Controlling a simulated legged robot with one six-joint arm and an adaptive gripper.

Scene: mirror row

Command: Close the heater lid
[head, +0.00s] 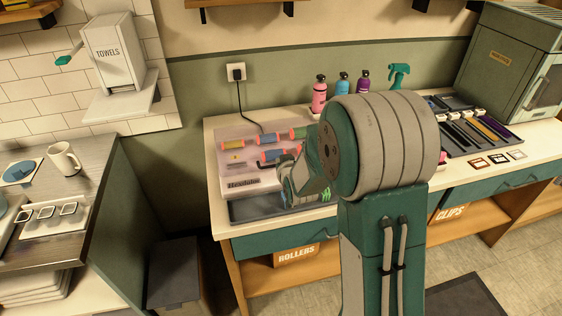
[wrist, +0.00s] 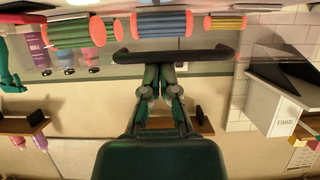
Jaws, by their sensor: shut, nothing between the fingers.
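The heater (head: 252,184) sits at the left end of the counter, with a printed label on its front and several coloured rollers (head: 270,139) on it. A clear, faintly pinkish panel, apparently its lid, seems to show around the rollers; its exact angle is hard to tell. In the wrist view, which is upside down, the rollers (wrist: 160,23) line the top edge. A dark bar (wrist: 180,56), perhaps the lid's handle, crosses just beyond my fingertips. My gripper (wrist: 160,72) is shut and empty, close to the bar; contact is unclear. In the head view my arm hides much of it.
Pink, blue and purple bottles (head: 342,83) and a green spray bottle (head: 398,75) stand behind my arm. A dark tray (head: 483,125) and a large cabinet (head: 515,60) are on the right. A cord runs to the wall socket (head: 237,73). A mug (head: 64,158) stands left.

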